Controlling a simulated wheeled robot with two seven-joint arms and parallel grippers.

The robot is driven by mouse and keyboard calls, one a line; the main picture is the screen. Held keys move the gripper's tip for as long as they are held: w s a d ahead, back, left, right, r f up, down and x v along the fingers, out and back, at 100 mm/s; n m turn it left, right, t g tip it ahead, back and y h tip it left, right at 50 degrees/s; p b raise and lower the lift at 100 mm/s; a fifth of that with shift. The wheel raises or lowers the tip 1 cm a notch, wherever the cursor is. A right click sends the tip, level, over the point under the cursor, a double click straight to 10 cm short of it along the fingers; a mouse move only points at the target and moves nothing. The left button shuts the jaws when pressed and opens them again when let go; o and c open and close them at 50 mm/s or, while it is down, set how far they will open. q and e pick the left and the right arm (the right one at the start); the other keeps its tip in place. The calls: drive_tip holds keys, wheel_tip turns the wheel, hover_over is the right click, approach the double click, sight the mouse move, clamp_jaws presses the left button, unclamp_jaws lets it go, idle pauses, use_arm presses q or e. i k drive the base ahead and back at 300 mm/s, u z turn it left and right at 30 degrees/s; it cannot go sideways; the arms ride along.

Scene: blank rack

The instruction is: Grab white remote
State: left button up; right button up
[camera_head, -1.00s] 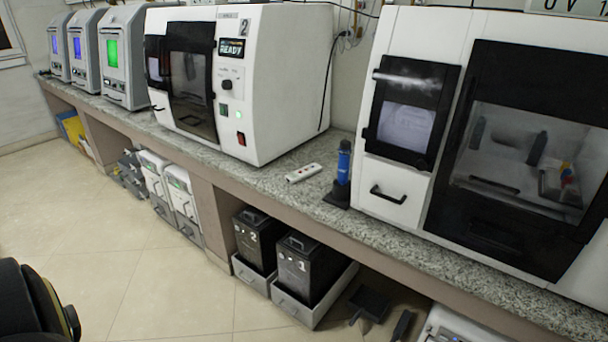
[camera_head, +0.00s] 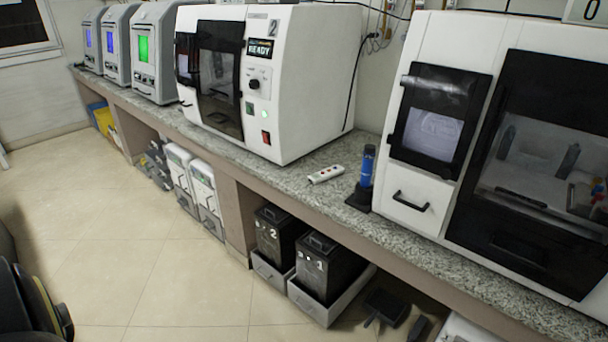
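The white remote (camera_head: 326,174) lies flat on the speckled granite counter (camera_head: 290,186), between the large white machine marked 2 and the blue device. It has a few small dark or reddish buttons on top. Nothing covers it. Neither of my grippers shows in the head view.
A blue device on a black stand (camera_head: 366,170) stands just right of the remote. A white machine (camera_head: 270,80) is to the left and another with dark doors (camera_head: 430,130) is to the right. Black boxes (camera_head: 325,268) sit below the counter. Open tiled floor (camera_head: 130,240) lies in front.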

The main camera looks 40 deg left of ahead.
sight(317, 177)
drive_tip(key=u, duration=2.2)
drive_tip(key=i, duration=3.3)
drive_tip(key=z, duration=2.55)
